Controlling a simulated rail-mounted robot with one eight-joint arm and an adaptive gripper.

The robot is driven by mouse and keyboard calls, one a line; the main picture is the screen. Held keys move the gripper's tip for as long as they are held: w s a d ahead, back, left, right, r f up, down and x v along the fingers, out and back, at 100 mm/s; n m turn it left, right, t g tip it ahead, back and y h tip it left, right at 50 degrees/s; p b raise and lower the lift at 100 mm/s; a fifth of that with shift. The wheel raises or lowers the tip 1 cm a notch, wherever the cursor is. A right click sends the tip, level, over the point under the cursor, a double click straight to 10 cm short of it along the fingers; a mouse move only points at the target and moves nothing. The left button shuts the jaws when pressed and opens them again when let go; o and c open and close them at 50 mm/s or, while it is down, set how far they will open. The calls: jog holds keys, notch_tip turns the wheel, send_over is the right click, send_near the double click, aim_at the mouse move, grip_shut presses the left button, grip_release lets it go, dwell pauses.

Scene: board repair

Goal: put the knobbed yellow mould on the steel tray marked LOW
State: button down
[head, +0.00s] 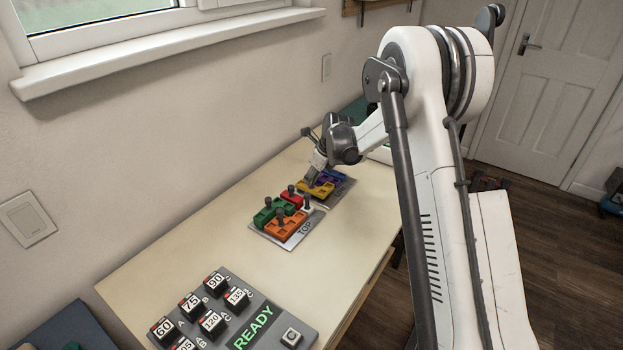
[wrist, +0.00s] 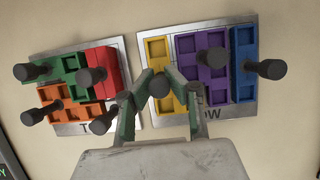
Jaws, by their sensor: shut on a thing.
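The knobbed yellow mould (wrist: 160,48) is over the left end of the steel tray marked LOW (wrist: 212,128), beside a purple mould (wrist: 187,70). I cannot tell whether it rests fully on the tray. My gripper (wrist: 158,84) is shut on the yellow mould's dark knob, fingers either side of it. In the head view, my gripper (head: 312,178) is above the yellow mould (head: 321,189) at the LOW tray (head: 343,193), and partly hides it. The fingers and wrist cover part of the tray's lettering in the wrist view.
A steel tray marked TOP (head: 304,234) holds knobbed green (head: 264,214), red (head: 292,197) and orange (head: 286,224) moulds. Purple and blue (wrist: 243,60) moulds fill the LOW tray's right side. A grey button panel reading READY (head: 252,328) sits at the table's near end. Bare table lies between.

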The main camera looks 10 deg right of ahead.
jog(key=shift+f+b, duration=0.35)
jog(key=shift+f, duration=0.15)
jog(key=c, duration=1.7)
grip_release()
jog(key=shift+o, duration=0.2)
jog(key=shift+r, duration=0.1)
jog(key=v, duration=1.2)
jog(key=s+a+r+n+t+h, duration=0.1)
jog(key=s+r+n, duration=0.6)
jog(key=s, duration=0.3)
jog(key=s+a+r+n+t+h, duration=0.1)
jog(key=s+a+r+n, duration=0.1)
jog(key=s+r+n, duration=0.7)
jog(key=s+f+n+t, duration=0.1)
jog(key=s+n, duration=0.4)
jog(key=s, duration=0.6)
jog(key=s+f+n+h, duration=0.1)
jog(key=s+f+n, duration=0.3)
jog(key=s, duration=0.8)
jog(key=n, duration=0.2)
jog(key=shift+s+n+t, duration=0.15)
jog(key=shift+n+t, duration=0.15)
jog(key=shift+t, duration=0.1)
